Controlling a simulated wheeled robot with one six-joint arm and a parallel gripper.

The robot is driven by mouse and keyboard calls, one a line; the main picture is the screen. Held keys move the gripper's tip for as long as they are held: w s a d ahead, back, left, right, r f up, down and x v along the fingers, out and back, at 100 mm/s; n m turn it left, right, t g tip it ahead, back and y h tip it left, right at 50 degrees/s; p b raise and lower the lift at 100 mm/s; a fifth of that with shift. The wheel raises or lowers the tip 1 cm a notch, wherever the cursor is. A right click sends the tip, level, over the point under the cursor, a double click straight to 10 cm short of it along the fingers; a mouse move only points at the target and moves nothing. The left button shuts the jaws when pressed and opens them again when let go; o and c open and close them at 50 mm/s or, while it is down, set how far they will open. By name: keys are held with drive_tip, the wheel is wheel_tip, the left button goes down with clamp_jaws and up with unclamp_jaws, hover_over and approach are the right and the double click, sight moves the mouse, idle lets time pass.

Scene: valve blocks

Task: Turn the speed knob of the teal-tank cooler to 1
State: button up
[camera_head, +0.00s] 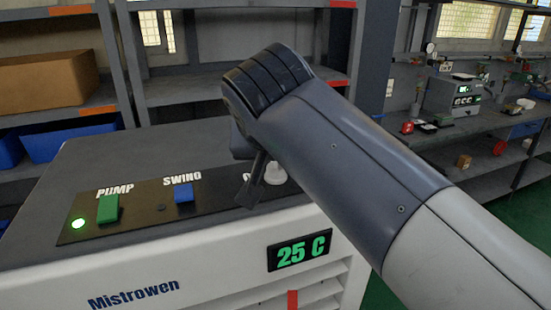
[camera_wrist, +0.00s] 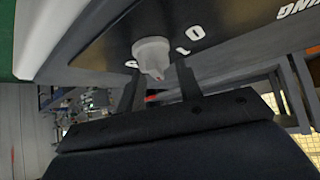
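The cooler (camera_head: 60,200) is a white and grey cabinet marked "Mistrowen" with a black control panel on top. Its pale speed knob (camera_head: 275,173) shows partly behind my gripper (camera_head: 252,182). In the wrist view the knob (camera_wrist: 152,54) is a light grey round knob with a raised grip, with white digits, seemingly 0 and 1, beside it. My gripper (camera_wrist: 158,75) is open, one finger on each side of the knob in that view, with gaps visible. I cannot tell where the knob points. No teal tank is visible.
The front display (camera_head: 300,251) reads 25 C. Shelves (camera_head: 215,88) with a cardboard box (camera_head: 45,80) stand behind.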

drive_tip(key=v, duration=0.9)
drive_tip(key=shift+s+r, duration=0.25)
drive_tip(key=shift+w+f, duration=0.1)
drive_tip(key=x, duration=1)
drive_tip(key=shift+w+f, duration=0.15)
drive_tip(key=shift+w, duration=0.1)
drive_tip(key=shift+s, duration=0.1)
